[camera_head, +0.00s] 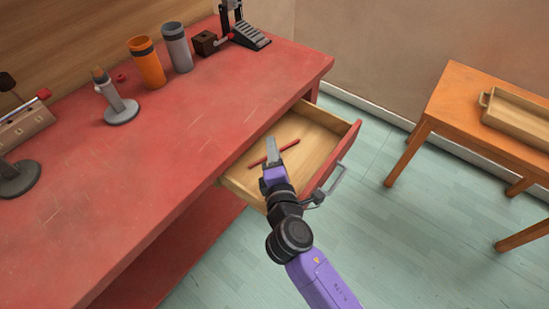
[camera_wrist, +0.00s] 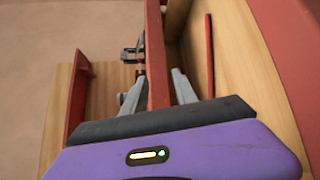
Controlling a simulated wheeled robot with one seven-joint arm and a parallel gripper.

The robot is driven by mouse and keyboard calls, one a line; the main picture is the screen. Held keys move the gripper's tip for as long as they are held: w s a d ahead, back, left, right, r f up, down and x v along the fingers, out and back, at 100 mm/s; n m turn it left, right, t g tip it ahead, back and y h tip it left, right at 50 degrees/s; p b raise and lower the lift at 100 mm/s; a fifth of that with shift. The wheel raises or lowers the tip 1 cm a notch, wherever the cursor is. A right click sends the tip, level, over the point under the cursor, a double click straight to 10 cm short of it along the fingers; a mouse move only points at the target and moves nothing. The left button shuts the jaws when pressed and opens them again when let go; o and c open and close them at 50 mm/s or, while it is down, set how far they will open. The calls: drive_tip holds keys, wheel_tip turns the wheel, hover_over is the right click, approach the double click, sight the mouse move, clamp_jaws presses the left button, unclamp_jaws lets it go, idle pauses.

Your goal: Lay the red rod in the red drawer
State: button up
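The red drawer (camera_head: 346,146) is pulled out of the red workbench, showing its pale wooden inside. The thin red rod (camera_head: 289,145) lies on the drawer floor, slanted, its middle hidden behind my gripper (camera_head: 272,150). In the wrist view the rod (camera_wrist: 210,55) shows as a thin dark red strip, to the right of my fingers and apart from them. My gripper (camera_wrist: 158,85) has its fingers apart, with no rod between them. The drawer's red front edge (camera_wrist: 157,45) shows between them; I cannot tell whether they touch it.
The workbench (camera_head: 190,150) carries an orange cup (camera_head: 148,66), a grey cup (camera_head: 178,50), a grey stand (camera_head: 121,108) and a pedal (camera_head: 250,36). A grey handle (camera_head: 330,186) juts from the drawer front. A wooden table (camera_head: 450,100) with a tray (camera_head: 515,115) stands right. Floor between is clear.

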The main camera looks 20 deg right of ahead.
drive_tip(key=f+v, duration=0.1)
drive_tip(key=v, duration=0.6)
drive_tip(key=shift+s+a+r, duration=0.25)
drive_tip(key=shift+s+r, duration=0.1)
drive_tip(key=shift+r, duration=0.1)
drive_tip(key=shift+w+d+r, duration=0.1)
